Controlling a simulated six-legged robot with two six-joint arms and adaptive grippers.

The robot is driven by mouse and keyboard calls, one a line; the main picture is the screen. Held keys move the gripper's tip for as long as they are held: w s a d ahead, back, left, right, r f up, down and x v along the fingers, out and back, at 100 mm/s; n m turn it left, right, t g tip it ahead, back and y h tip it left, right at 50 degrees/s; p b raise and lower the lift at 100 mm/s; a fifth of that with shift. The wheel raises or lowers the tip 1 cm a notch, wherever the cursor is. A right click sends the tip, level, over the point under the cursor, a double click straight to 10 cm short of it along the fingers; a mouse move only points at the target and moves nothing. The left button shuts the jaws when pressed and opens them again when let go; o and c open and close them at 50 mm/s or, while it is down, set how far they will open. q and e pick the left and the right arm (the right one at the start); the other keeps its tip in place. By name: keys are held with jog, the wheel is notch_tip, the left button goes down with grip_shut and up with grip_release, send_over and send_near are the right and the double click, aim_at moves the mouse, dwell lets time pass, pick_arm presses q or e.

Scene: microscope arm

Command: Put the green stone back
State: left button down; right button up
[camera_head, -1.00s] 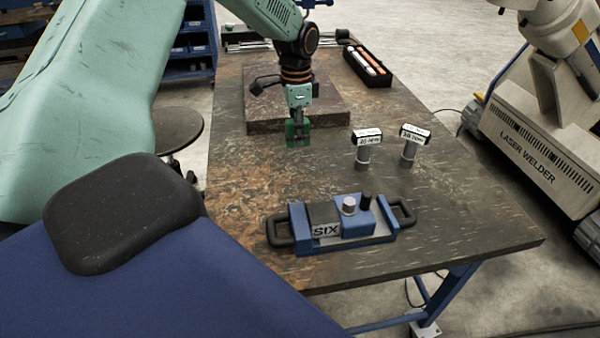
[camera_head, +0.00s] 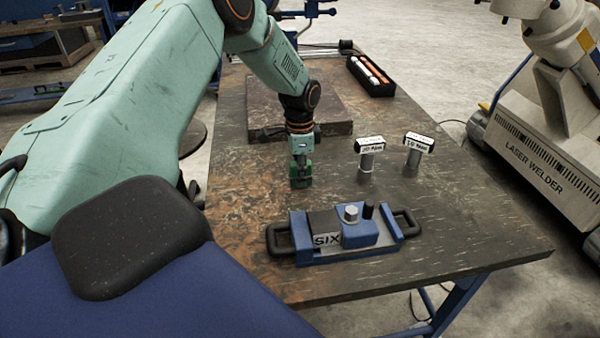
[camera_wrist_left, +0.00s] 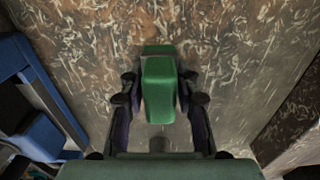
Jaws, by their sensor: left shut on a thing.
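My left gripper (camera_head: 301,168) is shut on the green stone (camera_head: 300,181) above the worn tabletop. In the left wrist view the green stone (camera_wrist_left: 160,88) sits upright between the two dark fingers of the gripper (camera_wrist_left: 160,105). The stone's lower end is near the table; I cannot tell whether it touches. A blue holder (camera_head: 302,236) with black handles, labelled SIX, lies nearer to the front edge, below the gripper in the head view. Its blue side also shows at the left of the wrist view (camera_wrist_left: 40,75). My right gripper is not in view.
Two labelled tools (camera_head: 370,146) (camera_head: 418,143) stand right of the gripper. A raised slab (camera_head: 334,105) lies behind it. A black tray of tubes (camera_head: 372,76) sits at the back. A laser welder (camera_head: 540,165) is right of the table. The right front tabletop (camera_head: 480,225) is bare.

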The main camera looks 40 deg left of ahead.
pick_arm(q)
jog(key=shift+s, duration=0.1)
jog(key=c, duration=1.3)
grip_release()
jog(key=shift+s+d, duration=0.1)
jog(key=o, duration=0.3)
jog(key=shift+f, duration=0.1)
jog(key=shift+r, duration=0.25)
notch_tip(320, 180, up, 11)
jog(key=shift+r+p, duration=0.15)
jog(key=shift+p, duration=0.85)
jog(key=shift+r, duration=0.3)
